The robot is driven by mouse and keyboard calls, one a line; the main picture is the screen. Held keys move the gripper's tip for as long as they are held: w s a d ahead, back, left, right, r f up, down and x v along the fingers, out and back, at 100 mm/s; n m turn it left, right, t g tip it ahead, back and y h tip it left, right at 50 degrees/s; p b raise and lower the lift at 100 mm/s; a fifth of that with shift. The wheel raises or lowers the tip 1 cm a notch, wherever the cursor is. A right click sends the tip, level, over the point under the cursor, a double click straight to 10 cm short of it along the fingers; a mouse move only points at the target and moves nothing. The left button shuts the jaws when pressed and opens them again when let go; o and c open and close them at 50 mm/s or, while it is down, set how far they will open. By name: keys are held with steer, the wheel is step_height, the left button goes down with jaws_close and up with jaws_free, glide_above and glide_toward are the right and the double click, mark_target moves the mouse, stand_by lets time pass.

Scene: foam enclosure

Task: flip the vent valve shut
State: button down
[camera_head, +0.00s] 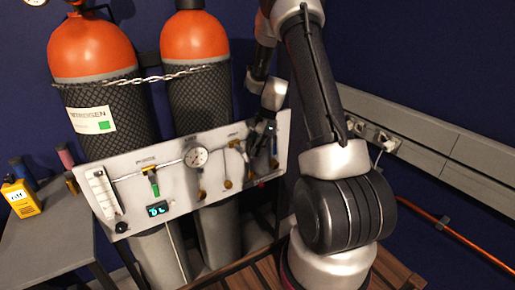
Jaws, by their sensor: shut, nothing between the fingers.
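A pale panel (128,208) stands in front of two gas cylinders and carries small valves and a round gauge (196,157). One valve with a green lever (154,186) sits left of the gauge, its lever hanging down. Brass fittings (228,184) sit right of the gauge, below a small label that I cannot read clearly. Which valve is the vent valve cannot be told. My gripper (264,138) is shut and empty at the panel's right end, pointing down. It hides part of the panel there; whether it touches anything cannot be told.
Two orange-topped cylinders (96,47) stand behind the panel, with a chain (150,79) across them. A grey bench (52,247) with a yellow device (20,198) is at left. A grey rail (430,155) and an orange pipe (470,245) run along the right wall.

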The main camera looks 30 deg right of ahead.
steer(key=shift+a+f+y, duration=0.25)
steer(key=shift+a+f, duration=0.2)
steer(key=shift+f, duration=0.2)
steer(key=shift+a+f+y, duration=0.25)
steer(key=shift+a+f, duration=0.2)
steer(key=shift+f, duration=0.15)
steer(key=shift+a+f, duration=0.1)
steer(key=v, duration=1.2)
